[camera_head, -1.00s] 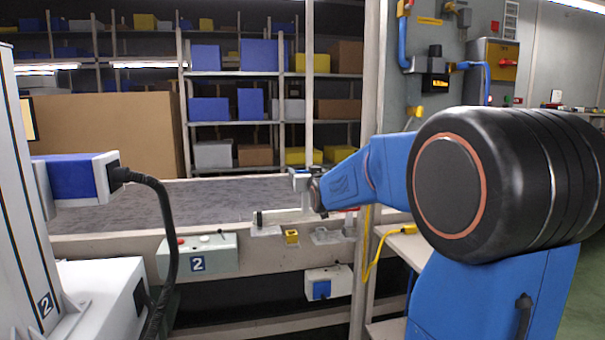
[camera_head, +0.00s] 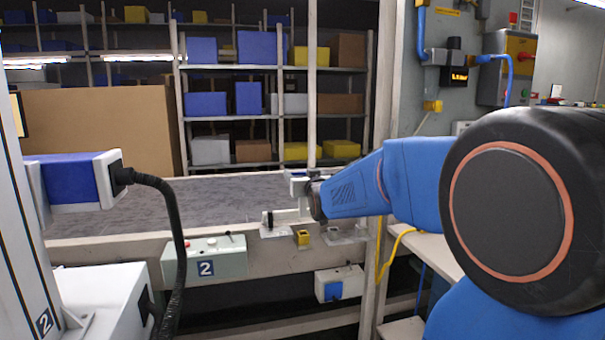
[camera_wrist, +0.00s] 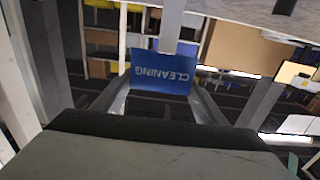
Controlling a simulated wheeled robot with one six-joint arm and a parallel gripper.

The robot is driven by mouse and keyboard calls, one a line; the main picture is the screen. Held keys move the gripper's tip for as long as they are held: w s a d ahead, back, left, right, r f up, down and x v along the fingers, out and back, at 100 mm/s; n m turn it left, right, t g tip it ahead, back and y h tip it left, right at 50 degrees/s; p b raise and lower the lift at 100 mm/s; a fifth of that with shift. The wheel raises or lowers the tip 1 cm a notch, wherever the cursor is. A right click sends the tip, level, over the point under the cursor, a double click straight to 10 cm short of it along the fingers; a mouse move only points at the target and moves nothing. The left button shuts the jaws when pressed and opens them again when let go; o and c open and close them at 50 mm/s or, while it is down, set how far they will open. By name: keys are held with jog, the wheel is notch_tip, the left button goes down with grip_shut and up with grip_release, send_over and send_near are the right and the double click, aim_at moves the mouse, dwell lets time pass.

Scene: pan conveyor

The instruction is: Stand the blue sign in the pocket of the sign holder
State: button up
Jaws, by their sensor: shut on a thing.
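The blue sign (camera_wrist: 162,72) shows in the wrist view, with the word CLEANING upside down. My gripper (camera_wrist: 163,90) is shut on it, with a finger at either side of its lower part. In the head view my gripper (camera_head: 300,188) is over the front rail of the conveyor, and I cannot make out the sign there. Below it a small yellow block (camera_head: 302,238) with a dark opening sits on the rail; it may be the sign holder, but it is too small to be sure. The gripper is apart from the block.
Clear plates (camera_head: 345,236) sit on the rail beside the yellow block. A control box (camera_head: 204,258) marked 2 hangs at left, and a smaller box (camera_head: 339,283) hangs lower. An upright post (camera_head: 380,150) stands close to my arm. The grey conveyor belt (camera_head: 150,205) is bare.

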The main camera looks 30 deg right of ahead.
aim_at(304, 204)
jog(key=shift+f, duration=4.85)
jog(key=o, duration=1.5)
jog(key=shift+s, duration=0.1)
